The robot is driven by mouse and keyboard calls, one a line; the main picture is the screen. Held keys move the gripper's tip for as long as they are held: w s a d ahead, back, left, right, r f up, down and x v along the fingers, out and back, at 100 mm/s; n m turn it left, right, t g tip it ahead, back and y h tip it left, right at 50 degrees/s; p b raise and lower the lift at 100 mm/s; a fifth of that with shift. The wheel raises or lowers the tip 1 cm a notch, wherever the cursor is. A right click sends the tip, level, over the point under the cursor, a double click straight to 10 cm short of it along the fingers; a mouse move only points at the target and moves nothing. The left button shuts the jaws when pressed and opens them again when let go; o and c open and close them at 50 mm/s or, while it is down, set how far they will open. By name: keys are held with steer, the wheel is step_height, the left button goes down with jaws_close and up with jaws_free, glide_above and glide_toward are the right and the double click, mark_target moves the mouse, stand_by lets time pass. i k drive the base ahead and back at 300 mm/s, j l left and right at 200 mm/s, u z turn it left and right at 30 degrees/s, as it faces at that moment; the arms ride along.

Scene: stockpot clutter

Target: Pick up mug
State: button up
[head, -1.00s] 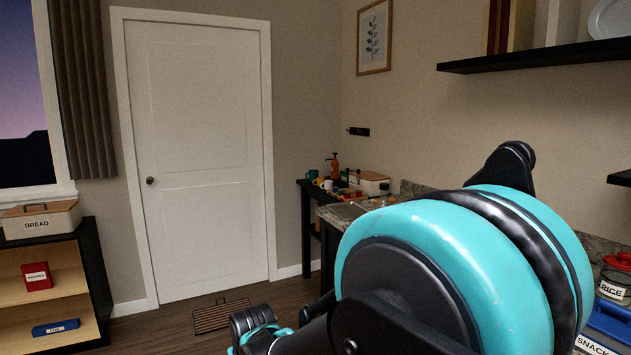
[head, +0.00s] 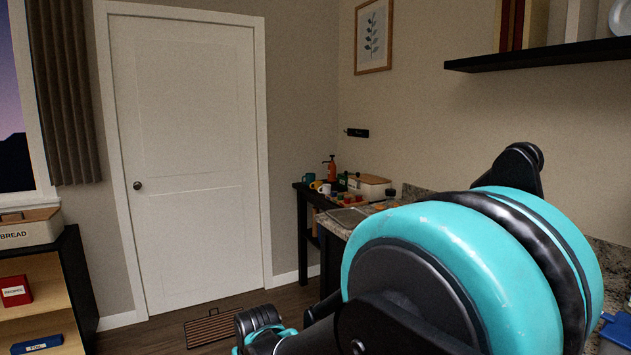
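Several small mugs stand close together on a dark side table (head: 298,214) in the far corner, right of the door. I make out a teal mug (head: 309,178), a yellow mug (head: 316,185) and a white mug (head: 325,190). They are small and partly overlap in this view; I cannot tell which one the task means. My teal and black arm fills the lower right foreground, well in front of the mugs. The fingers of my gripper do not show.
A counter with a sink (head: 348,215) runs along the right wall, partly hidden by my arm. A low shelf (head: 75,290) stands left of the white door (head: 188,160).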

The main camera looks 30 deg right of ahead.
mark_target(310, 177)
steer(key=i+z, duration=0.45)
steer(key=i, duration=1.35)
